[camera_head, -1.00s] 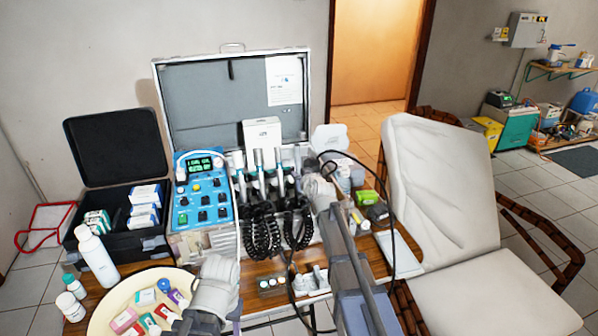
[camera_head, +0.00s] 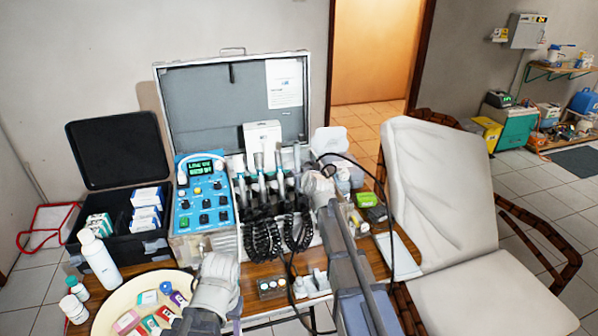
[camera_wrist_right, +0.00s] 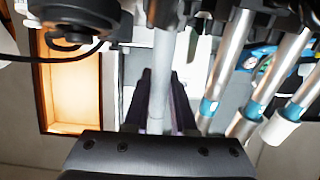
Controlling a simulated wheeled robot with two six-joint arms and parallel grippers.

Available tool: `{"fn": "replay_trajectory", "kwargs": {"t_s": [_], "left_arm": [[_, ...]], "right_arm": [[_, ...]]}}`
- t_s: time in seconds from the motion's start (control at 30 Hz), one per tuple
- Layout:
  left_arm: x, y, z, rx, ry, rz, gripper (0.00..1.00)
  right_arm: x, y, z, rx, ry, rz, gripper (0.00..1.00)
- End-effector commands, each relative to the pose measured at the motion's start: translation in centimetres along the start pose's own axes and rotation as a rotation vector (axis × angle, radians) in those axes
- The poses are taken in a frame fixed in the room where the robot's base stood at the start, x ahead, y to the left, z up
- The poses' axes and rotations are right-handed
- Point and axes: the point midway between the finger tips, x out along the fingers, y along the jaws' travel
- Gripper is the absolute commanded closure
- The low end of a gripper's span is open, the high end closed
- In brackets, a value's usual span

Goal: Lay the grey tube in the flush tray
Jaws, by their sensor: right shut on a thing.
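My right gripper (camera_wrist_right: 163,105) is shut on a grey tube (camera_wrist_right: 160,75), which runs up between its two dark fingers in the right wrist view. In the head view, my right wrist is beside the right end of the row of handpieces and hides the fingers. Several other metal tubes with teal bands (camera_wrist_right: 248,80) stand close to the right of the held tube in the wrist view. A pale flat tray (camera_head: 405,258) lies at the table's right edge; I cannot tell whether it is the flush tray. My left wrist is over the round tray; its fingers are hidden.
Black coiled cords (camera_head: 265,238) hang before the handpieces. A round cream tray (camera_head: 108,302) holds small boxes. A dark cable loops beside my right arm. A reclining chair (camera_head: 440,190) is at right.

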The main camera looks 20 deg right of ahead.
Motion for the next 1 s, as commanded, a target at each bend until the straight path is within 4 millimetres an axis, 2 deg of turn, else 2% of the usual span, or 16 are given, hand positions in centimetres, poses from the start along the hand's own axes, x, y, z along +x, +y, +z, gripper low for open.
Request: {"fn": "replay_trajectory", "kwargs": {"t_s": [0.03, 0.7, 1.0], "left_arm": [[-0.7, -0.1, 0.0, 0.000, 0.000, 0.000, 0.50], [-4.8, -0.5, 0.3, 0.000, 0.000, 0.000, 0.50], [-5.0, -0.5, 0.3, 0.000, 0.000, 0.000, 0.50]], "right_arm": [[-0.1, 0.0, -0.7, 0.000, 0.000, 0.000, 1.00], [-0.1, 0.0, -5.2, 0.000, 0.000, 0.000, 1.00], [0.0, 0.0, -5.3, 0.000, 0.000, 0.000, 1.00]]}}
